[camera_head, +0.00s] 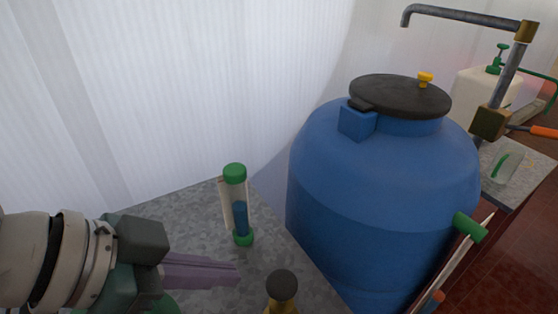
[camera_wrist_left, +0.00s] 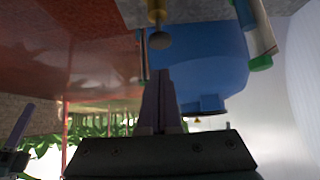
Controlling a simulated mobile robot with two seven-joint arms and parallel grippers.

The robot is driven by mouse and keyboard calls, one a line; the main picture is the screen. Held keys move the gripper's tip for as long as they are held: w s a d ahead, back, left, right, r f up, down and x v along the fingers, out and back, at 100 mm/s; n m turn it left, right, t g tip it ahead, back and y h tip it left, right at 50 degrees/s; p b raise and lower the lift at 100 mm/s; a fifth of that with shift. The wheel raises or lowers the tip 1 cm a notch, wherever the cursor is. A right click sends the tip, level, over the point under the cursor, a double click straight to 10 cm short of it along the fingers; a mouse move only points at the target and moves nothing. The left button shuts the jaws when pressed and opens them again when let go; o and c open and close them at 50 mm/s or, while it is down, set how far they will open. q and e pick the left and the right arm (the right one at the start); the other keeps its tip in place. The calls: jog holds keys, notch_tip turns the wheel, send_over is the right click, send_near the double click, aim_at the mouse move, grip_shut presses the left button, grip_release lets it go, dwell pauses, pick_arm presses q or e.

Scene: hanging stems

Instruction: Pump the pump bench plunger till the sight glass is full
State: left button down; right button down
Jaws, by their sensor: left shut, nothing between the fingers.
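The plunger's round dark knob (camera_head: 281,286) on a brass-coloured shaft stands on the grey bench (camera_head: 190,235), at the bottom edge of the head view. The left wrist view, upside down, also shows the knob (camera_wrist_left: 159,40). The sight glass (camera_head: 241,217), an upright tube with green caps, stands behind it. Blue liquid fills roughly its lower half; the upper part looks clear. My left gripper (camera_head: 238,273) is shut and empty, its purple fingers pointing right, left of the knob and apart from it. My right gripper (camera_wrist_left: 20,125) seems to show at the left wrist view's edge, its jaws unclear.
A large blue tank (camera_head: 385,190) with a black lid (camera_head: 400,96) stands right of the bench. A grey pipe tap (camera_head: 460,14) rises behind it. A white canister (camera_head: 480,95) with a green pump top stands on a table at far right. Pale ribbed walls close off the back.

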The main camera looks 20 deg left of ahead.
pick_arm(q)
jog(key=r, duration=0.1)
jog(key=r+b, duration=0.2)
jog(key=shift+s+a+r, duration=0.25)
jog(key=shift+a+r, duration=0.05)
jog(key=shift+a, duration=0.05)
dwell(0.3)
jog(key=b, duration=0.1)
send_over(287, 278)
jog(key=s+a, duration=0.2)
jog(key=s, duration=0.1)
jog(key=f, duration=0.6)
jog(key=shift+w+f, duration=0.2)
jog(key=shift+f, duration=0.2)
notch_tip(287, 278, down, 3)
jog(key=shift+d+r, duration=0.1)
jog(key=shift+r, duration=0.05)
jog(key=shift+f+b, duration=0.35)
jog(key=shift+f, duration=0.4)
